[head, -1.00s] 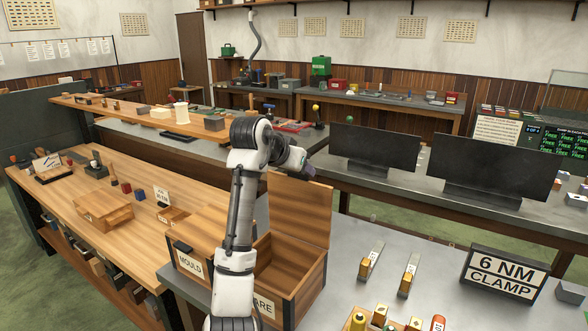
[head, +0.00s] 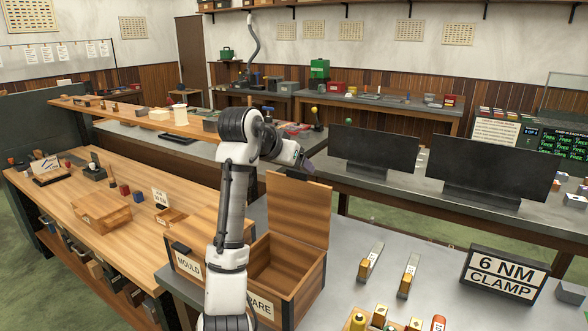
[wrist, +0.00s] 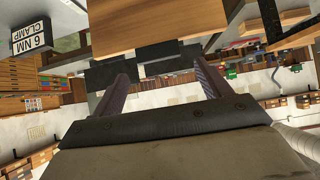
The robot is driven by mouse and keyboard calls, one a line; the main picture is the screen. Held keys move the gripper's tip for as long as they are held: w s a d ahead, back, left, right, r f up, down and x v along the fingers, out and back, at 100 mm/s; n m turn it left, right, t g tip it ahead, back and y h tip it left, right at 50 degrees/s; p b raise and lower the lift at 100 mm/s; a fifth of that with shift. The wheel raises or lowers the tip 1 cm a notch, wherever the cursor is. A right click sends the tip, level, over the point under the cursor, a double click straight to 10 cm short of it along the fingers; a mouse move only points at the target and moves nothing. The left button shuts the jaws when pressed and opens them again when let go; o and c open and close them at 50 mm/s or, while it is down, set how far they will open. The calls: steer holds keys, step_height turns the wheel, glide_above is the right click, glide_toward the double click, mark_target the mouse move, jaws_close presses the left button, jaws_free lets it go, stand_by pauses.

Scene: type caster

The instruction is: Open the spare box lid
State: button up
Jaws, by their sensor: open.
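The spare box (head: 290,291) is a wooden box on the grey bench, with a label ending in "ARE" partly hidden by my arm. Its lid (head: 300,212) stands raised, nearly upright at the back, and the inside shows bare wood. My gripper (head: 305,163) is just above the lid's top edge in the head view. In the wrist view my gripper (wrist: 162,80) has its two fingers wide apart with nothing between them. A wooden panel (wrist: 160,22), likely the lid, lies beyond the fingertips. I cannot tell whether they touch.
The mould box (head: 187,262), left of my arm, appears closed, with a dark handle. A "6 NM CLAMP" sign (head: 504,273) and two metal pieces (head: 370,262) stand on the bench to the right. Two dark monitors (head: 375,148) are behind.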

steer(key=b+v, duration=0.2)
steer(key=v, duration=0.9)
steer(key=shift+b, duration=0.35)
steer(key=shift+a, duration=0.1)
